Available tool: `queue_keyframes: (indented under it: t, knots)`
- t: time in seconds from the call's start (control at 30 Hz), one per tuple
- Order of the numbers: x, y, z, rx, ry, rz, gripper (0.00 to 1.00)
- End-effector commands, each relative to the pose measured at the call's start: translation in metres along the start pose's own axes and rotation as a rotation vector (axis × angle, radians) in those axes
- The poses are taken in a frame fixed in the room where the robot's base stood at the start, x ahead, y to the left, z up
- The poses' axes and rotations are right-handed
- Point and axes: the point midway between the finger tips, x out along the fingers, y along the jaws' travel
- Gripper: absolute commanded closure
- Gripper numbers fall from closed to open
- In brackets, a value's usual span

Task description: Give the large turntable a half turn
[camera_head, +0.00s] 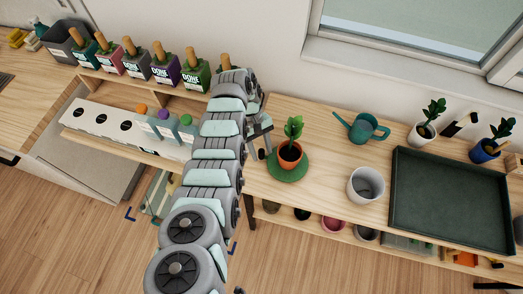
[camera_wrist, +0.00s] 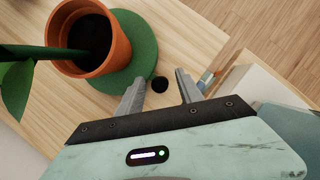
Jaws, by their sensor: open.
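The turntable is a round green disc (camera_head: 289,171) lying on the wooden bench; it also shows in the wrist view (camera_wrist: 147,42). A terracotta pot (camera_head: 290,157) with a green plant stands on it, and the pot (camera_wrist: 118,50) fills the upper left of the wrist view. A small dark knob (camera_wrist: 160,85) is at the disc's near edge in the wrist view. My gripper (camera_wrist: 160,77) is open, with one finger on either side of the knob in that picture. I cannot tell whether the fingers are down at the knob's height. In the head view my gripper (camera_head: 263,144) is left of the disc.
Right of the disc are a pale grey pot (camera_head: 366,184), a teal watering can (camera_head: 362,127) and a large dark green tray (camera_head: 450,203). Several labelled plant boxes (camera_head: 165,65) line the shelf at the left. Bare bench lies between the disc and the grey pot.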

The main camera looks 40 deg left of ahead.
Motion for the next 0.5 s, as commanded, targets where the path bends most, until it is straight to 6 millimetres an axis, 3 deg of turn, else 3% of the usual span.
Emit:
queue_keyframes:
  t: [0.3, 0.5]
  knots:
    - [0.0067, 0.0, 0.0002, 0.0, 0.0, 0.0, 0.57]
    - [0.0065, 0.0, 0.0002, 0.0, 0.0, 0.0, 0.72]
